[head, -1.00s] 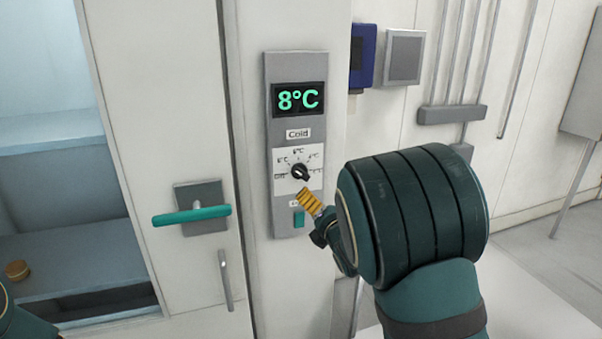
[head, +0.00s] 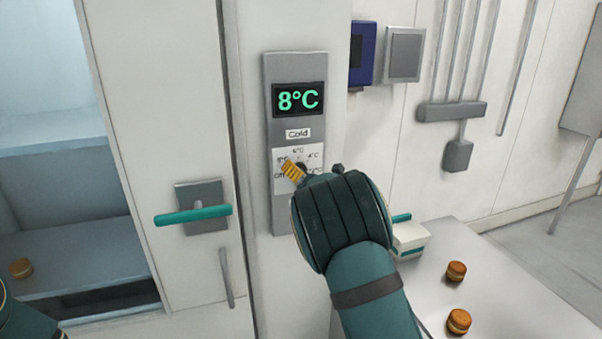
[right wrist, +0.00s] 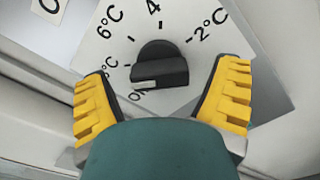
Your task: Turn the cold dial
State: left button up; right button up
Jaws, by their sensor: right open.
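The cold dial is a black knob (right wrist: 160,62) on a white scale plate. In the right wrist view it sits between the two yellow fingers of my right gripper (right wrist: 166,82), with gaps on both sides. A pale mark shows at the knob's lower left, near the "Off" label. In the head view my right gripper (head: 314,169) is open at the dial and hides most of it. The display (head: 298,100) above the "Cold" label (head: 298,134) reads 8°C in green. My left gripper is out of view; only part of my left arm shows at the bottom left.
A glass-fronted door with a teal handle (head: 192,216) is left of the grey control panel (head: 272,66). A white counter (head: 500,255) at the right bears a white box with teal (head: 408,238) and two brown rounds (head: 458,321). Another round (head: 21,268) lies on a shelf.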

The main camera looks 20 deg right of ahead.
jog(key=shift+w, duration=0.45)
jog(key=c, duration=1.2)
